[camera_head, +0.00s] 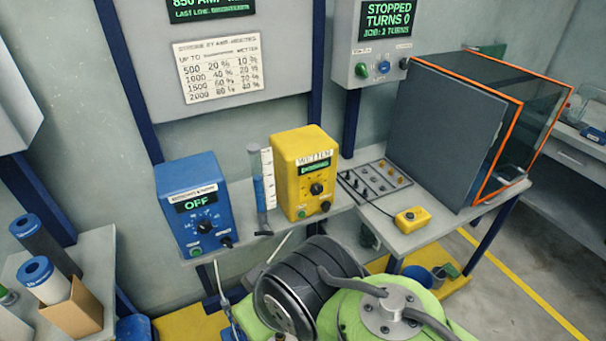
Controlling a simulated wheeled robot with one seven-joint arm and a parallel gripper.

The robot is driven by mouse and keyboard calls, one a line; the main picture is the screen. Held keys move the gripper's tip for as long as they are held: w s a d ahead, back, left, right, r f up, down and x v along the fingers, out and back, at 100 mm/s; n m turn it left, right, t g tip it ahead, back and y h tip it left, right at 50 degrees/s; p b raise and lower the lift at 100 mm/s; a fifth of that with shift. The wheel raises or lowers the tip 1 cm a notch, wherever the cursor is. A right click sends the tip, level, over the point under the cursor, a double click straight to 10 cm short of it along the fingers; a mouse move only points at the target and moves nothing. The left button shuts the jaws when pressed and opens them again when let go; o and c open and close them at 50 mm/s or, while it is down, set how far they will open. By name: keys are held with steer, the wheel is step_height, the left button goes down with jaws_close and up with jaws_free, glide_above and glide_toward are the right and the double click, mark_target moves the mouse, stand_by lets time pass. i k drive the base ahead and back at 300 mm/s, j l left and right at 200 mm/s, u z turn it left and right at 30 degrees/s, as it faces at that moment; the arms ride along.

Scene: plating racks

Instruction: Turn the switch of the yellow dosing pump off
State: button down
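The yellow dosing pump (304,172) stands upright on the bench, right of a graduated cylinder. Its front has a label, a small lit green display (314,168) too small to read, and a black round knob (316,188). Below these are a green button (302,212) and a black switch (325,206), whose position I cannot make out. My gripper is not in view; only green and dark parts of my own body show at the bottom, in front of the bench.
A blue unit (192,203) reading OFF stands left of the graduated cylinder (261,190). Right of the pump are a tray of small knobs (375,178), a yellow button box (412,219) and a large orange-edged enclosure (445,130). A wall box (375,45) reads STOPPED TURNS 0.

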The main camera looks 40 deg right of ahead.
mark_target(327, 206)
steer(key=z, duration=1.25)
